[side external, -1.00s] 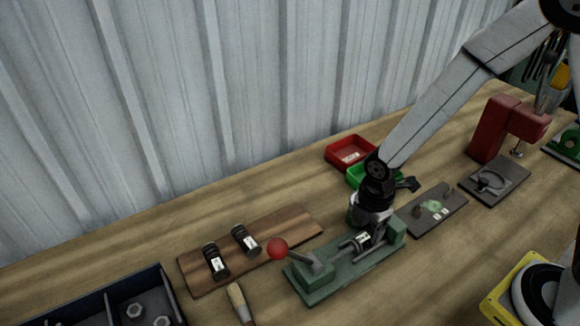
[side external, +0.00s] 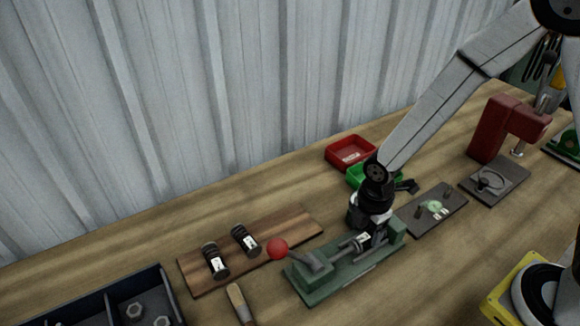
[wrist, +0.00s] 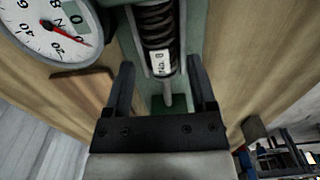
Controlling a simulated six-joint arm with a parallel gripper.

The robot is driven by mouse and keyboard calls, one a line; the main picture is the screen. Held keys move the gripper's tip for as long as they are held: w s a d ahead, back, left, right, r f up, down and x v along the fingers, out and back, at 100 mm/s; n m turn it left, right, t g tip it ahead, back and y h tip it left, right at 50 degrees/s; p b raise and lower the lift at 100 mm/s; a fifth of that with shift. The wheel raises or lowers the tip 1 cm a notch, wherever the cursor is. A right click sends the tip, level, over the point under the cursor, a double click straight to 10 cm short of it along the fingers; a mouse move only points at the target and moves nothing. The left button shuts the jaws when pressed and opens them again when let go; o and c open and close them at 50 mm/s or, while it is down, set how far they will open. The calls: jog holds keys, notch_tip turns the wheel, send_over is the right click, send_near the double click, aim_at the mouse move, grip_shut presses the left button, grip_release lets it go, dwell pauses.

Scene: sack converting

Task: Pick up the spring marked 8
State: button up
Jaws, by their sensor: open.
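A dark coil spring with a white tag (wrist: 157,25) lies in a green fixture (wrist: 187,90) in the wrist view. Its tag is too small to read surely. In the side view the fixture (side external: 312,295) stands at the bench middle, and part of the spring (side external: 362,241) shows beside my gripper (side external: 368,226). My gripper (wrist: 160,75) is open, its fingers on either side of the fixture's centre line, with the spring ahead between them. Two more dark springs with white tags, one nearer (side external: 215,262) and one farther (side external: 245,240), lie on a wooden board (side external: 290,228); their marks are not legible.
A red tray (side external: 350,152) and a green tray (side external: 357,176) stand behind my gripper. A dial with a red needle (wrist: 45,30) shows in the wrist view. A grey plate (side external: 432,210) lies to the right.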

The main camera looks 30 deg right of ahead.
aim_at(365, 236)
jog(key=shift+f, duration=1.3)
dwell(0.5)
grip_shut()
jog(key=shift+r, duration=3.55)
dwell(0.4)
